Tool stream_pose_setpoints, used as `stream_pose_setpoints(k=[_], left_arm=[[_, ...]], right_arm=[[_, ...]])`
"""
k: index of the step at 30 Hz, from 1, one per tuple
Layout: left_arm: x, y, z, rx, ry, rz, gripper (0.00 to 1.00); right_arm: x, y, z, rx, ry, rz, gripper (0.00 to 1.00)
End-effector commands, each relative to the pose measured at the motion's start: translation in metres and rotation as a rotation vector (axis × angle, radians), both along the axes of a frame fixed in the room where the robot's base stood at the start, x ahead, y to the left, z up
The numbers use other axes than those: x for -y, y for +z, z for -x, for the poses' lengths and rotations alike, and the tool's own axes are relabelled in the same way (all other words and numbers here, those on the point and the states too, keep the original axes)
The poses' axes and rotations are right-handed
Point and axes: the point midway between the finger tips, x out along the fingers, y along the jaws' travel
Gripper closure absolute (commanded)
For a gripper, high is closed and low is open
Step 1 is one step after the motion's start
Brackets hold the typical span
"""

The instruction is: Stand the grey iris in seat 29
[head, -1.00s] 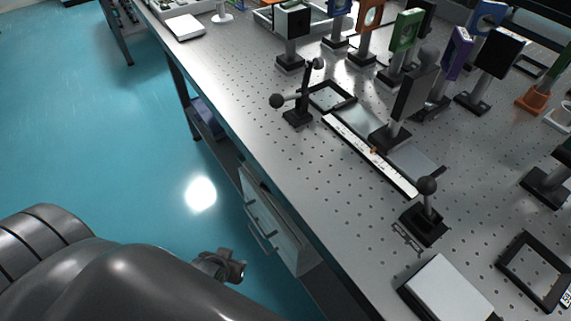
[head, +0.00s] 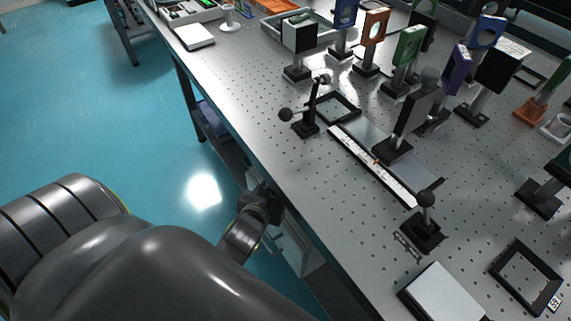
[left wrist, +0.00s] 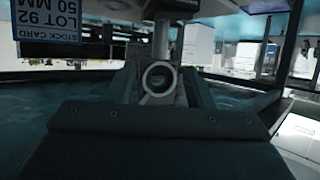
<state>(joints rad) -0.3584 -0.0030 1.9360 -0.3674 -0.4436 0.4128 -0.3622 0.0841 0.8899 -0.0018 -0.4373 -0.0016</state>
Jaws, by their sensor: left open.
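A dark grey upright plate on a post and black base (head: 413,110) stands on the bench beside a white marked strip (head: 370,163). It may be the grey iris, but its opening does not show. Strip numbers are too small to read, so I cannot pick out seat 29. My left gripper (head: 263,203) is beside the bench's front edge, well left of the plate and apart from it. In the left wrist view its dark jaws (left wrist: 160,90) are open. A pale ring (left wrist: 159,77) shows between them; I cannot tell what it belongs to. My right gripper is out of view.
Coloured mounts, including orange (head: 373,27), green (head: 408,47) and purple (head: 457,70), crowd behind the plate. Two knobbed black posts (head: 308,118) (head: 424,218) flank the strip. A blue stock card (left wrist: 46,25) is close in the left wrist view.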

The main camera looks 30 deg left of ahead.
Motion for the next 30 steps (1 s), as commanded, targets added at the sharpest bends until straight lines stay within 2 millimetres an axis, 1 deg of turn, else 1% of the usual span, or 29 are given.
stream_pose_setpoints(k=[1, 3, 5, 7, 15, 21, 24, 27, 30], left_arm=[[-0.003, -0.005, -0.011, 0.001, -0.002, -0.004, 0.53], [-0.006, -0.011, -0.023, 0.001, -0.003, -0.002, 0.53], [-0.009, -0.014, -0.033, 0.001, -0.002, -0.003, 0.53], [-0.011, -0.019, -0.041, 0.001, -0.002, -0.002, 0.53], [-0.016, -0.026, -0.058, -0.001, -0.001, -0.002, 0.53], [-0.023, -0.038, -0.086, 0.000, -0.001, -0.001, 0.53], [-0.026, -0.043, -0.097, 0.000, -0.002, -0.001, 0.53], [-0.028, -0.045, -0.103, -0.001, 0.000, -0.001, 0.53], [-0.028, -0.045, -0.104, -0.001, 0.000, 0.000, 0.53]], right_arm=[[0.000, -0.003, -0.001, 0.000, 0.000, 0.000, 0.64], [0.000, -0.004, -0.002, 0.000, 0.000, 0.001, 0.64], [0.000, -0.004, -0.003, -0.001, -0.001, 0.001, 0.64], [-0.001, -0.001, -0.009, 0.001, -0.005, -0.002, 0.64], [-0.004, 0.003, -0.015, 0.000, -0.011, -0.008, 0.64], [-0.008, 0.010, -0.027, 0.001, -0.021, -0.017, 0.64], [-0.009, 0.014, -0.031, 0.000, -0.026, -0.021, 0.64], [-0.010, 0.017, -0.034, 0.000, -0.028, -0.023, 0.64], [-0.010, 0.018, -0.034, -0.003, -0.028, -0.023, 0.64]])
